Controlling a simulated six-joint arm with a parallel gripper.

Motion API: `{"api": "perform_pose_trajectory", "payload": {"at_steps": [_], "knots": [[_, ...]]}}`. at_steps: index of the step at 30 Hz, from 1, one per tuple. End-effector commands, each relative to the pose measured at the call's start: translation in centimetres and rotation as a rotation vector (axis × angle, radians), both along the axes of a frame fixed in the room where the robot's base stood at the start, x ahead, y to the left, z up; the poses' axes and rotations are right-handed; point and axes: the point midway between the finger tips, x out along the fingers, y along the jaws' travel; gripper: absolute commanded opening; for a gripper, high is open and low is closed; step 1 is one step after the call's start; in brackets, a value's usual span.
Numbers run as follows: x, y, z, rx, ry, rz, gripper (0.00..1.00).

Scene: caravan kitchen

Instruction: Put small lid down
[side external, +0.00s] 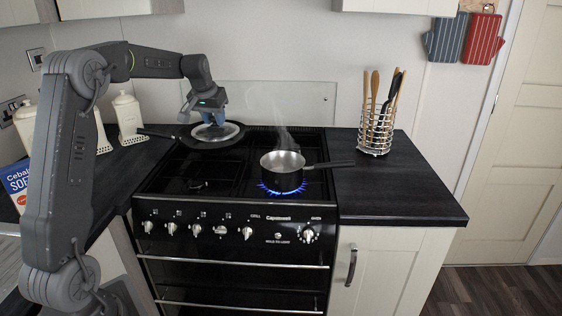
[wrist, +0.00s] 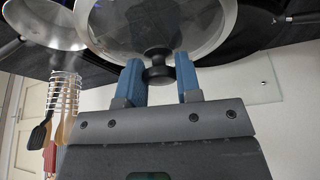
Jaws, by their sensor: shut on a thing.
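The small lid (side external: 215,131) is a round glass lid with a metal rim and a dark knob. It also shows in the wrist view (wrist: 115,22), its knob (wrist: 158,72) between my two blue fingertips. My gripper (side external: 212,118) is shut on the lid's knob. In the side view the lid is over a dark frying pan (side external: 188,142) on the back left of the hob. I cannot tell whether the lid touches the pan.
A steaming saucepan (side external: 283,174) stands on a lit burner, its handle pointing right. A wire utensil holder (side external: 376,132) stands on the right worktop (side external: 400,190), which is otherwise clear. White canisters (side external: 128,120) stand on the left. A glass splashback (side external: 300,98) is behind the hob.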

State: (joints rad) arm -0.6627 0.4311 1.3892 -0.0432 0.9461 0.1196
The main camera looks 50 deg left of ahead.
Motion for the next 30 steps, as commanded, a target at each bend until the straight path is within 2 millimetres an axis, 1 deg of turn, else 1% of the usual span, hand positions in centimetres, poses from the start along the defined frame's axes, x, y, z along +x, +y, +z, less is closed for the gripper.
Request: {"api": "perform_pose_trajectory", "payload": {"at_steps": [1, 4, 6, 8, 11, 14, 24, 27, 30], "knots": [[1.6, -1.4, 0.6, 0.001, -0.004, -0.073, 0.03], [3.8, -3.6, 1.5, 0.002, -0.011, -0.191, 0.03], [4.8, -4.7, 2.0, 0.004, -0.014, -0.250, 0.03], [5.4, -5.4, 2.3, 0.004, -0.017, -0.285, 0.03], [6.2, -6.3, 2.3, 0.004, -0.018, -0.319, 0.03], [7.2, -7.5, 1.5, 0.003, -0.017, -0.329, 0.03], [12.3, -12.6, -2.9, 0.004, -0.018, -0.325, 0.03], [13.3, -13.6, -3.8, 0.005, -0.017, -0.324, 0.03], [13.9, -14.2, -4.3, 0.005, -0.018, -0.321, 0.03]]}}
